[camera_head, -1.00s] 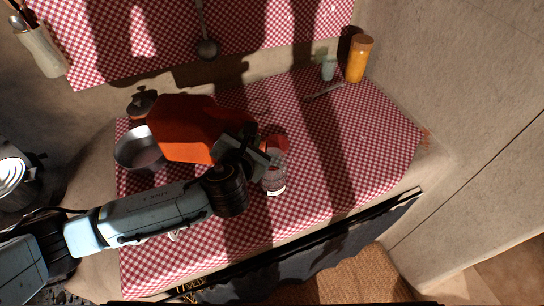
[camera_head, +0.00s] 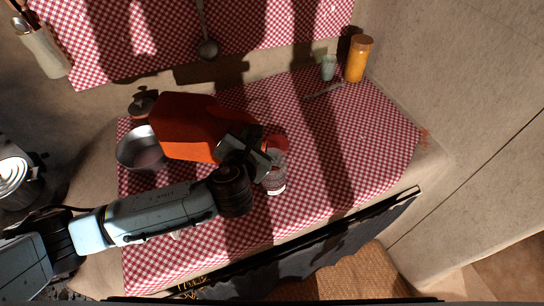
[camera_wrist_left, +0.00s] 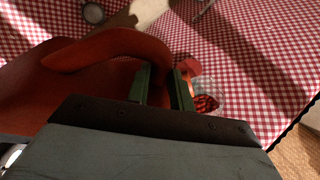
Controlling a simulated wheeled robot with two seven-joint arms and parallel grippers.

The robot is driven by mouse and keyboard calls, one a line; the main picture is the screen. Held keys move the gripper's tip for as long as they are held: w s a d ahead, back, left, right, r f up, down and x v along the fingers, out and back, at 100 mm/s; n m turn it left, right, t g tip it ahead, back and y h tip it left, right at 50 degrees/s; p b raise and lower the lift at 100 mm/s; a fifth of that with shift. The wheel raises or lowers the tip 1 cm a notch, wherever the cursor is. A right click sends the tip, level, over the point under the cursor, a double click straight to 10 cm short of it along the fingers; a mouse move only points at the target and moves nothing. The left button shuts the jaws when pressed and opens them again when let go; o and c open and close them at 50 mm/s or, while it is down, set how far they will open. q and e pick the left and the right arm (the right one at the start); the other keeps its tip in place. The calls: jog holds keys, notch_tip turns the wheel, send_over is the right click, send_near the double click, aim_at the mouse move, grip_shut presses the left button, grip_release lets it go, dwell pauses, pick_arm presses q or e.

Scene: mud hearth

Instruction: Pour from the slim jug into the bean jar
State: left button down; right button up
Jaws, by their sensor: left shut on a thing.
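The orange-red jug (camera_head: 190,128) appears tilted over on its side above the checked cloth. Its curved handle (camera_wrist_left: 112,42) shows in the left wrist view. My left gripper (camera_head: 254,154) is shut on the jug, with its fingers (camera_wrist_left: 160,88) at the handle. A clear glass jar (camera_head: 275,182) with dark reddish contents stands just right of the gripper. It also shows in the left wrist view (camera_wrist_left: 208,92), partly hidden behind a finger. Its top is hard to see. I see no stream between jug and jar. My right gripper is not in view.
A grey pan (camera_head: 138,150) and a dark lidded pot (camera_head: 143,102) are left of the jug. A pale green cup (camera_head: 328,67) and an amber jar (camera_head: 358,58) stand at the back right. The cloth's right side (camera_head: 370,140) is clear.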

pick_arm(q)
jog(key=shift+d+r+p, duration=0.25)
jog(key=shift+r+p, duration=0.05)
jog(key=shift+p, duration=0.1)
jog(key=shift+a, duration=0.1)
dwell(0.3)
